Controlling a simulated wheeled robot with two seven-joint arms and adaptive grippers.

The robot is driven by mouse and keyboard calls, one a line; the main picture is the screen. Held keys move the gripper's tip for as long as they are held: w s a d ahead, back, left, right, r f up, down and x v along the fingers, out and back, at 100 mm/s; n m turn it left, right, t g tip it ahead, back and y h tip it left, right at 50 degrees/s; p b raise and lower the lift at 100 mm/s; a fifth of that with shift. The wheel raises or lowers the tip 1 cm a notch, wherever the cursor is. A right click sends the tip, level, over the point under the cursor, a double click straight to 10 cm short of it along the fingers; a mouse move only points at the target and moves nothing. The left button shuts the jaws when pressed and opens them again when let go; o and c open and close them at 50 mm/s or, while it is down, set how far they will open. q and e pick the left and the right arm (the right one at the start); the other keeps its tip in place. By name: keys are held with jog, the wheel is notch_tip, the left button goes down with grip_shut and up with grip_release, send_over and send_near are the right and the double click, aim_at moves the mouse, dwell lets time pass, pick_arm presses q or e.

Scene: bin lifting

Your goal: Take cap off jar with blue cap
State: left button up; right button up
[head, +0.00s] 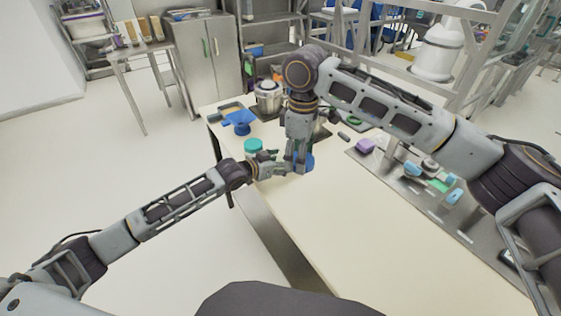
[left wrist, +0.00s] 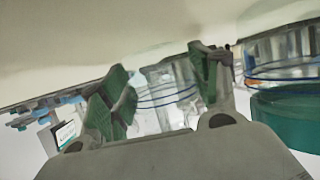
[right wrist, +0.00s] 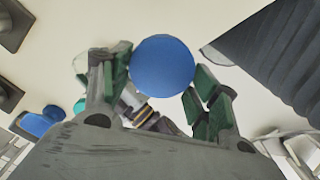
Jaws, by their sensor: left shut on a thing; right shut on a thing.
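A clear jar (left wrist: 168,92) with thin blue rings stands between the green pads of my left gripper (left wrist: 163,80), which is shut on its side. The round blue cap (right wrist: 162,66) sits between the fingers of my right gripper (right wrist: 158,82), which is shut on it from above. In the head view, a bit of the blue cap (head: 308,162) shows beside my right gripper (head: 298,165), close to my left gripper (head: 272,169). The arms hide most of the jar there. I cannot tell whether cap and jar still touch.
A jar with a teal cap (head: 253,146) stands beside the grippers and shows in the left wrist view (left wrist: 292,115). A blue item (head: 238,120) and a metal pot (head: 268,97) are farther back. A purple item (head: 365,146) lies right. The near tabletop (head: 340,215) is clear.

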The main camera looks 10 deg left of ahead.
pick_arm(q)
jog(key=o, duration=1.2)
jog(key=shift+f, duration=0.1)
jog(key=shift+v, duration=6.05)
